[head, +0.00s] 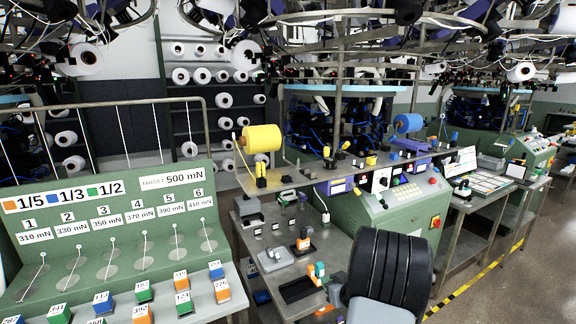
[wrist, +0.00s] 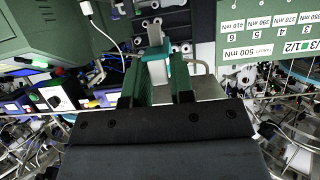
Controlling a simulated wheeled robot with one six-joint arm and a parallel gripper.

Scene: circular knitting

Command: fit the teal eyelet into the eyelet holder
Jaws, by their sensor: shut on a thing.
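My gripper (wrist: 158,88) shows in the wrist view, its two dark green fingers shut on the teal eyelet (wrist: 156,70). A pale grey block shows just beyond the eyelet; I cannot tell whether they touch. In the head view my dark arm covers the lower right, and my gripper cannot be made out. A small teal piece (head: 320,268) shows there beside an orange one, above a black tray (head: 297,289); I cannot tell whether it is the held eyelet. I cannot identify the eyelet holder with certainty in either view.
An orange piece on a dark base (head: 302,245) stands on the metal bench. The green tension board (head: 120,225) is at left. A green control cabinet (head: 400,220) stands right of the bench.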

